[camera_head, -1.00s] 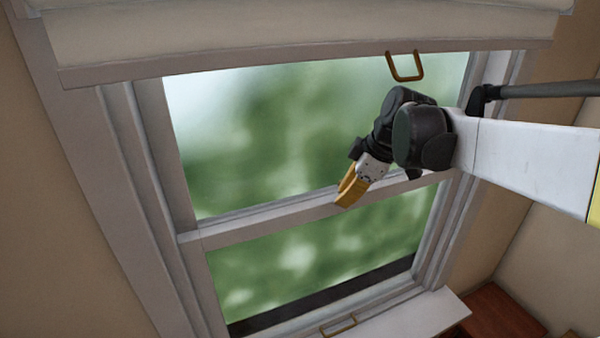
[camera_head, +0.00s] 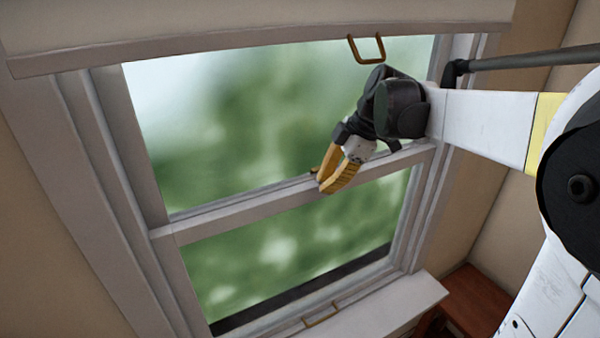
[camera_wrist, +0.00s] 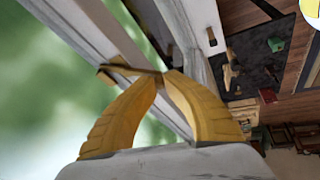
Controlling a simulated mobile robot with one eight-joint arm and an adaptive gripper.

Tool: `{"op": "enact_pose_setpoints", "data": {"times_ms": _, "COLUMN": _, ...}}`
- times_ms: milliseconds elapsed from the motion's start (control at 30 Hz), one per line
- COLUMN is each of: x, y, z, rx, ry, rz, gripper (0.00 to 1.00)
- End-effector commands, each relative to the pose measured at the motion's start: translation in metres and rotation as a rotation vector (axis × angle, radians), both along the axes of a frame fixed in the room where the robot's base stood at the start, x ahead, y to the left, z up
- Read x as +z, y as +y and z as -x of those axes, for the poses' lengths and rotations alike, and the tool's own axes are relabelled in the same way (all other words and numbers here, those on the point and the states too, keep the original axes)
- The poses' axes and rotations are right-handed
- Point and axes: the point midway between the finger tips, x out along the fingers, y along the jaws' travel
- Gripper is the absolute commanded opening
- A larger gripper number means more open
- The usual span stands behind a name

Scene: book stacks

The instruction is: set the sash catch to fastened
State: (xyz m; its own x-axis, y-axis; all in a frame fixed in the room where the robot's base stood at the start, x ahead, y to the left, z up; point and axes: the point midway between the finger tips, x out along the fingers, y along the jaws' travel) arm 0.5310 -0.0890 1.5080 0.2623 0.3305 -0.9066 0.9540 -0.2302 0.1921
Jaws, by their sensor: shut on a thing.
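The brass sash catch (camera_wrist: 118,69) is on the meeting rail (camera_wrist: 128,52) of the window. In the wrist view its thin lever reaches across to my yellow fingertips. My gripper (camera_wrist: 163,76) is shut on the end of that lever, with the tips close together around it. In the head view my gripper (camera_head: 323,184) is at the meeting rail (camera_head: 240,207), and only a small brass bit of the catch (camera_head: 315,170) shows beside the fingers. The fingers hide the rest, so I cannot tell the lever's exact angle there.
A pale blind (camera_head: 250,28) with a brass pull (camera_head: 366,48) hangs above. A brass handle (camera_head: 321,315) is on the lower sash near the sill (camera_head: 400,312). A brown wooden piece of furniture (camera_head: 470,300) stands at the lower right. Open room lies behind in the wrist view.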

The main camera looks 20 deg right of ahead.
Motion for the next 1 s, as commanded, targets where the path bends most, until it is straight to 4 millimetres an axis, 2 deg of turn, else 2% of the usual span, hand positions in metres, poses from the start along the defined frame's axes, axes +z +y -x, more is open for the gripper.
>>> {"op": "enact_pose_setpoints", "data": {"times_ms": 500, "x": -0.003, "y": -0.024, "z": 0.004, "rx": 0.403, "ry": 0.003, "rz": 0.0, "gripper": 0.0}}
{"op": "enact_pose_setpoints", "data": {"times_ms": 1000, "x": -0.002, "y": -0.034, "z": 0.004, "rx": 0.562, "ry": 0.003, "rz": 0.0, "gripper": 0.0}}
